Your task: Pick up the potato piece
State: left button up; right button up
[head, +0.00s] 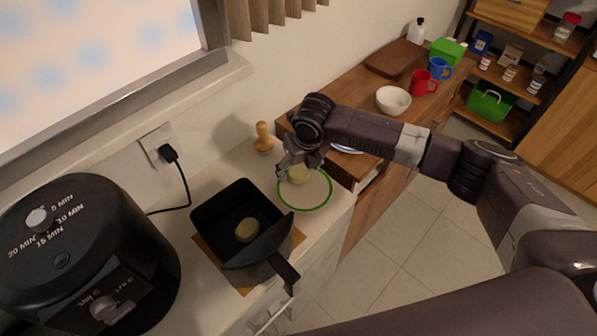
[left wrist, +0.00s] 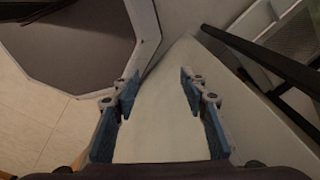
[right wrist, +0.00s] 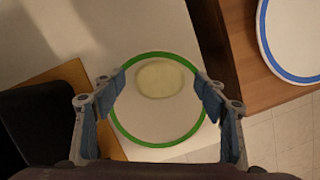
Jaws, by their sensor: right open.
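A pale yellow potato piece (head: 299,174) lies on a white plate with a green rim (head: 321,203) on the counter. In the right wrist view the potato piece (right wrist: 160,79) sits toward the far part of the green-rimmed plate (right wrist: 155,142). My right gripper (head: 287,164) is over the plate, close to the potato piece; in the right wrist view its open, empty fingers (right wrist: 160,85) are on either side of it. A second round yellowish piece (head: 247,230) lies inside a black square pan (head: 222,208). My left gripper (left wrist: 160,85) is open and empty.
The black pan stands on a wooden board (head: 208,252) left of the plate. A black air fryer (head: 85,258) is at far left. A wooden pestle-like object (head: 264,137) stands behind the plate. A blue-rimmed plate (right wrist: 297,40) is on the wooden surface at right.

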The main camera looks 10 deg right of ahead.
aim_at(299, 172)
jog(key=c, duration=1.2)
jog(key=shift+c, duration=0.2)
jog(key=shift+r, duration=0.1)
notch_tip(299, 172, up, 20)
jog(key=b, duration=0.4)
